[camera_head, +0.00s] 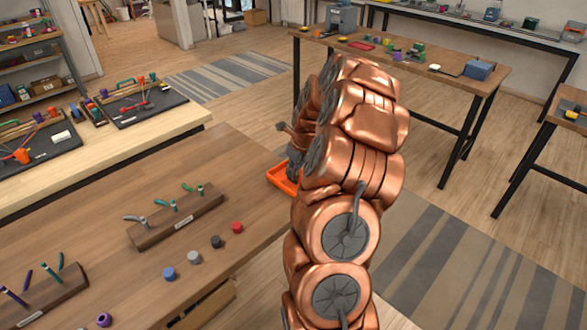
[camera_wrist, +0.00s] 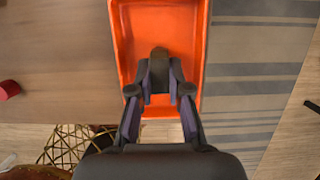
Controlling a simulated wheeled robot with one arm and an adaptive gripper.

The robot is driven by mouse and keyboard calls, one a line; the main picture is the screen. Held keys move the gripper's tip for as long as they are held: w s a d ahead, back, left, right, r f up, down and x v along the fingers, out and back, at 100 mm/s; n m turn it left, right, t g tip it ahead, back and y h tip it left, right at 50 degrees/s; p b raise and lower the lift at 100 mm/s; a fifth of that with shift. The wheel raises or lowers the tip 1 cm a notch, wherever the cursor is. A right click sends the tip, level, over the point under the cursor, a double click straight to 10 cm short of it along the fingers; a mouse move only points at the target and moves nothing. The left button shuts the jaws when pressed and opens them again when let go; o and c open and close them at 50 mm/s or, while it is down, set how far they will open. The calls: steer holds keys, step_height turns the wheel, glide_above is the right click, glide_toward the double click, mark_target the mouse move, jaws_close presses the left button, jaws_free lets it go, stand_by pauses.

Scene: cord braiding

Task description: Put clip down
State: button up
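My gripper (camera_wrist: 160,88) is over the orange tray (camera_wrist: 202,40) in the wrist view, pointing into it. A small dark clip (camera_wrist: 159,56) sits between the two fingertips, which close on it from both sides. Its lower part is hidden by the fingers. I cannot tell whether the clip touches the tray floor. In the head view the orange tray (camera_head: 280,180) is at the table's right edge, partly behind my copper arm. The gripper (camera_head: 294,168) shows only in part there, and the clip cannot be made out.
A wooden rack (camera_head: 178,217) with teal-tipped cords stands on the table (camera_head: 110,262). Blue, grey, black and red (camera_head: 237,227) pegs stand in a row left of my arm. A second rack (camera_head: 45,297) and a purple ring (camera_head: 104,319) are at the lower left.

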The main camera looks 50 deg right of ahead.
steer(key=o, duration=0.5)
steer(key=shift+c, duration=0.2)
steer(key=b+v, duration=0.3)
steer(key=v, duration=0.9)
steer(key=s+a+r+n+g+y, duration=0.1)
steer(key=s+a+n, duration=0.2)
steer(key=a+n, duration=0.8)
steer(key=s+a+r+n+g, duration=0.1)
steer(key=s+a+n, duration=0.2)
steer(key=a+n, duration=0.8)
steer(key=s+a+f+n+g, duration=0.3)
steer(key=s+a+n, duration=1.1)
steer(key=s, duration=0.6)
steer(key=shift+a+f+h, duration=0.25)
steer(key=shift+a+h, duration=0.15)
steer(key=shift+a, duration=0.25)
